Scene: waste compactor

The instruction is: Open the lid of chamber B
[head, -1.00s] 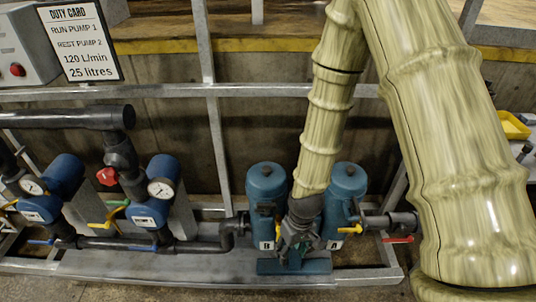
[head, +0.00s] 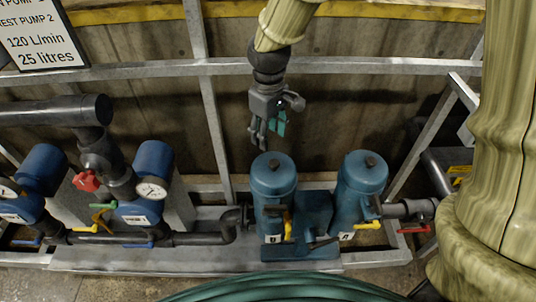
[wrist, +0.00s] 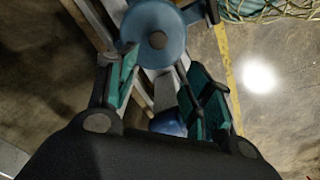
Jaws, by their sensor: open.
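Chamber B (head: 272,205) is the left of two blue upright canisters, with a small white label low on its front. Its lid (head: 273,178) is on and has a dark knob (head: 274,164) in the middle. My gripper (head: 264,143) points down, open and empty, just above and slightly behind or left of that lid. In the wrist view, a round blue lid (wrist: 143,24) with a dark knob (wrist: 157,40) shows at the top, between my gripper's (wrist: 168,62) spread teal-padded fingers. I see no contact with the knob.
Chamber A (head: 357,200) stands close to the right, its lid also on. Yellow-handled valves (head: 368,226) sit low on the front. Pumps with gauges (head: 152,190) stand at left. A grey frame rail (head: 340,66) runs behind, and a green hose (head: 300,288) lies in front.

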